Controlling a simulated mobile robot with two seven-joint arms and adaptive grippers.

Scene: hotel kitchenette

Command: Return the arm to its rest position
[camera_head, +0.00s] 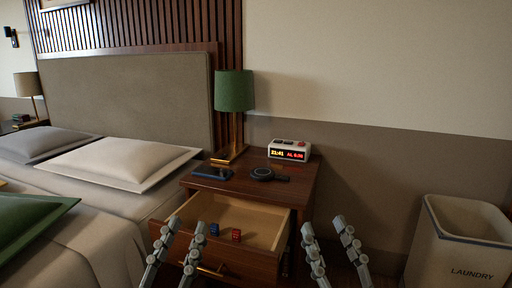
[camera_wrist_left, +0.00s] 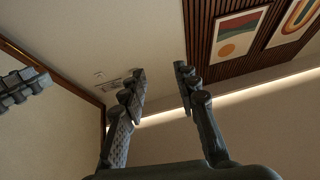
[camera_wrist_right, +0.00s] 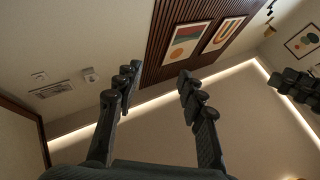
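My left gripper (camera_head: 180,250) is at the bottom of the head view, in front of the open nightstand drawer. Its fingers are spread with nothing between them, and the left wrist view (camera_wrist_left: 160,85) also shows them apart. My right gripper (camera_head: 329,240) is to the right of the drawer in the head view. Its fingers are also apart and empty, as the right wrist view (camera_wrist_right: 157,82) shows. Both wrist views look up past the fingers at the ceiling and wall.
The nightstand (camera_head: 304,189) has its drawer (camera_head: 270,237) open with a blue item (camera_head: 214,229) and a red item (camera_head: 236,235) inside. A bed (camera_head: 98,222) is left, a laundry bin (camera_head: 456,244) right.

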